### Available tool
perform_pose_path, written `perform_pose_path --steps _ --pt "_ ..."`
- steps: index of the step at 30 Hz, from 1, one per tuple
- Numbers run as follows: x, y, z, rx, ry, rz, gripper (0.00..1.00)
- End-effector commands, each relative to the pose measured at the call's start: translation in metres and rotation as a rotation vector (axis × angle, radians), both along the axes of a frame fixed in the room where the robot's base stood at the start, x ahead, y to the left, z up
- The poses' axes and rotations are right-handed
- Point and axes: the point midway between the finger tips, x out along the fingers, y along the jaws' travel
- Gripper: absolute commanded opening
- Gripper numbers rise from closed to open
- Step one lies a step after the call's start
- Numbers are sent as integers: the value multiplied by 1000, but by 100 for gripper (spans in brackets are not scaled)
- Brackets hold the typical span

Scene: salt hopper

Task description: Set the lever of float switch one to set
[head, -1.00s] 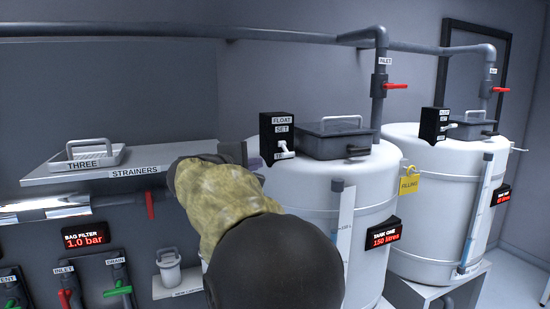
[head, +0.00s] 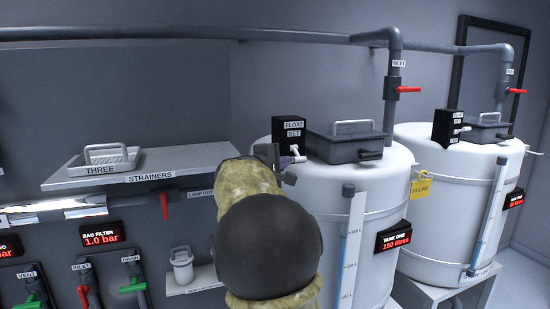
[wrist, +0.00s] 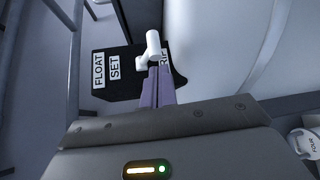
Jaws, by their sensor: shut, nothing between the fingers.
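Float switch one is a black box (head: 290,130) on top of tank one (head: 340,185), marked FLOAT and SET. Its white lever (head: 297,153) sticks out below the SET label. In the wrist view the box (wrist: 127,88) lies sideways, with the lever (wrist: 153,46) away from SET, beside a partly hidden label at the box's other end. My gripper (head: 287,161) is shut and empty, its tips right at the lever. The purple fingers (wrist: 156,74) also show in the wrist view, meeting the lever's base; I cannot tell whether they touch it.
A dark lidded hatch (head: 345,142) stands just right of the switch. A grey inlet pipe (head: 391,75) with a red handle rises behind it. The strainer shelf (head: 70,181) is to the left. Tank two (head: 440,210) with a similar switch (head: 448,127) stands farther right.

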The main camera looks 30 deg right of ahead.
Motion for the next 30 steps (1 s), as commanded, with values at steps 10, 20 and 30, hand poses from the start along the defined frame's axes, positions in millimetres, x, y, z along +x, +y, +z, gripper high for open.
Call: perform_pose_path --steps 10,20,30 --pt "8 -16 -2 0 0 1 0" --pt "8 -15 -1 3 6 2 0" --pt "9 -9 1 13 51 11 0"
